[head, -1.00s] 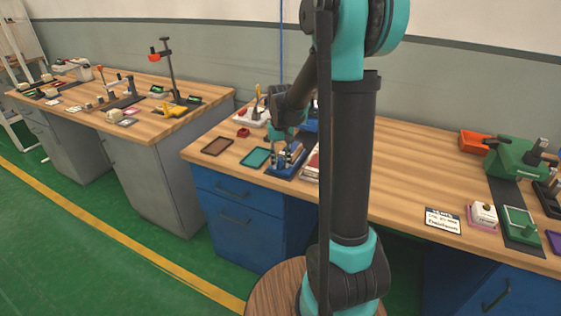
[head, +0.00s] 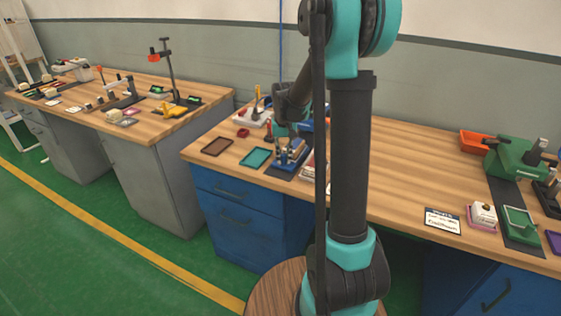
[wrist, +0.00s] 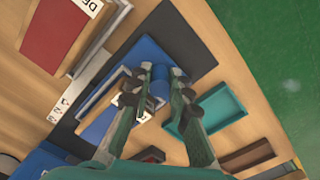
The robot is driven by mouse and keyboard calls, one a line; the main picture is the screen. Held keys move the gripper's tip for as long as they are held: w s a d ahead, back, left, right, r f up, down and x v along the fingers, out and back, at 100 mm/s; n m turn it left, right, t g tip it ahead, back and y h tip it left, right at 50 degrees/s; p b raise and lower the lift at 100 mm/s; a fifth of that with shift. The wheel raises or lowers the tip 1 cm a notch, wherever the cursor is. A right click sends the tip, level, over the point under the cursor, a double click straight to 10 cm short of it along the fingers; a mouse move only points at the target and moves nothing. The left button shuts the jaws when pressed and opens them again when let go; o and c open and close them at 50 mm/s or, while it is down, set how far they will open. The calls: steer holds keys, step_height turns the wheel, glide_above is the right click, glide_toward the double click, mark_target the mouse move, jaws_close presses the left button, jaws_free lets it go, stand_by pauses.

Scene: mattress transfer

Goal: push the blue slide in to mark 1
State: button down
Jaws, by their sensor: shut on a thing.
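The blue slide fixture lies on a dark mat (wrist: 183,38); in the wrist view its blue plate (wrist: 145,55) shows ahead of my fingers and more blue shows to their left. My gripper (wrist: 160,72) is shut on a blue knob-like part (wrist: 159,88) of the slide, one finger on each side. A pale scale strip with printed marks (wrist: 58,108) runs along the left side; I cannot tell which mark the slide stands at. In the head view my gripper (head: 285,138) is at the blue fixture (head: 289,154), partly hidden by my arm.
A teal tray (wrist: 237,112) lies right of the fixture, with a brown tray (wrist: 262,153) beyond it. The bench edge is close by on the right, above green floor.

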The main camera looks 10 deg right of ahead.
steer(key=w+d, duration=0.1)
steer(key=w, duration=0.1)
steer(key=w+d, duration=0.3)
steer(key=w, duration=0.1)
steer(key=shift+w+d, duration=0.1)
steer(key=shift+d, duration=0.15)
steer(key=c, duration=1.7)
jaws_free()
steer(key=shift+r, duration=0.1)
step_height(320, 180, up, 12)
